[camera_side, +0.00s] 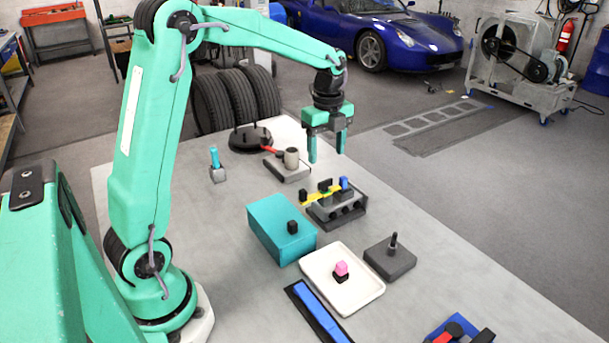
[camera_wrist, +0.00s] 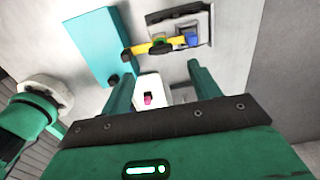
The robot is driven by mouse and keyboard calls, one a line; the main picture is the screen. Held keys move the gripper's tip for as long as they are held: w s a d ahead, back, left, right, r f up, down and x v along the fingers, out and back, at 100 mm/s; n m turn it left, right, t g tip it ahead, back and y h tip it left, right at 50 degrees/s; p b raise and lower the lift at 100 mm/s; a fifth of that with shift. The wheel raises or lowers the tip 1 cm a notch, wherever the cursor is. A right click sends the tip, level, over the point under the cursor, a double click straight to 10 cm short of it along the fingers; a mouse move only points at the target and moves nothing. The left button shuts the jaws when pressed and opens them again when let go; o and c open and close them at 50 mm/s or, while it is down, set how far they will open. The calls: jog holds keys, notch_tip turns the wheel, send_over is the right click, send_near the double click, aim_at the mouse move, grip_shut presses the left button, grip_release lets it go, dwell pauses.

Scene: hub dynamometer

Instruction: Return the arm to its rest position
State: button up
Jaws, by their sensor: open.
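My gripper (camera_side: 327,145) is green and points down above the far part of the grey table (camera_side: 230,275). Its two fingers are apart with nothing between them. In the wrist view the open fingers (camera_wrist: 158,80) reach toward the table, with a white tray (camera_wrist: 150,84) seen beyond them. My arm is raised and stretched from its base at the table's left side out over the work. The gripper is clear of the things below it.
Below stand a grey block with yellow bar (camera_side: 337,205), a teal box (camera_side: 280,230), a white tray (camera_side: 345,295) holding a pink-topped block (camera_side: 341,269), a grey block with peg (camera_side: 390,262) and a fixture with a cup (camera_side: 290,163). Tyres (camera_side: 238,98) stand behind the table.

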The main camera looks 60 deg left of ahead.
jog(key=s+d+r+n+t, duration=0.2)
jog(key=s+d+n, duration=0.3)
jog(key=s+n, duration=0.4)
jog(key=s+d+r+n+t, duration=0.3)
jog(key=s+d+n, duration=0.2)
jog(key=s+n, duration=0.4)
jog(key=shift+s+r+t, duration=0.3)
jog(key=shift+s+r, duration=0.05)
jog(key=shift+s, duration=1.5)
